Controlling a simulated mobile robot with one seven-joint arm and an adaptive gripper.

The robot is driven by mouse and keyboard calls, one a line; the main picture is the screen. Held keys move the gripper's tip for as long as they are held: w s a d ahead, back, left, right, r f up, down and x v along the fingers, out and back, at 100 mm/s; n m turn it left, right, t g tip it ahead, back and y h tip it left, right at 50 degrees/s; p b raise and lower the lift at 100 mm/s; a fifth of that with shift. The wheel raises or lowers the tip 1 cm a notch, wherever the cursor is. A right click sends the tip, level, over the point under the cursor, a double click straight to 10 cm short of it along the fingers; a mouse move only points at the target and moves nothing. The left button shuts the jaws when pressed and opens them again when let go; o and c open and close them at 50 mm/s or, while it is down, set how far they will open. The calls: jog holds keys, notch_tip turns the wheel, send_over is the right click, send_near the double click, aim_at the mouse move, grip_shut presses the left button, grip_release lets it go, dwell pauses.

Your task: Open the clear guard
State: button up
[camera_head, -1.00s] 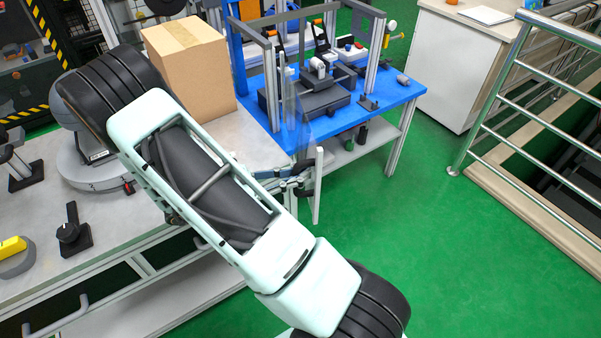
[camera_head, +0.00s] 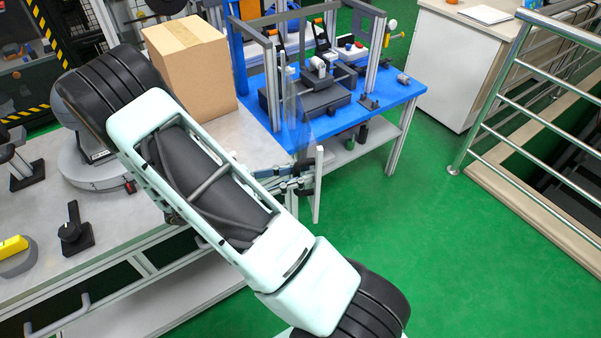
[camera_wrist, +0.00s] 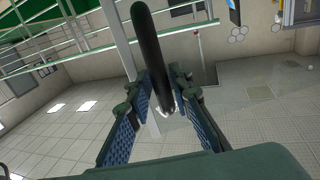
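The clear guard (camera_head: 303,122) is a see-through panel at the front of the drop tower frame on the blue bench. It stands swung out past the bench's front edge, with an upright pale handle bar (camera_head: 318,185) on its outer side. My gripper (camera_head: 305,180) is at that bar, partly hidden by my arm. In the wrist view, a dark round-ended bar (camera_wrist: 152,50) runs between the two blue-padded fingers of my gripper (camera_wrist: 163,85). The fingers are apart, with narrow gaps showing beside the bar. Whether either finger touches it is hard to tell.
The tower's grey frame (camera_head: 373,50) stands on the blue bench top (camera_head: 395,92). A cardboard box (camera_head: 190,65) stands left of it on the grey table (camera_head: 130,215). A metal railing (camera_head: 490,95) is at the right. The green floor in front of the bench is clear.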

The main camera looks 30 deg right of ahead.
jog(key=v, duration=1.2)
jog(key=shift+r, duration=0.1)
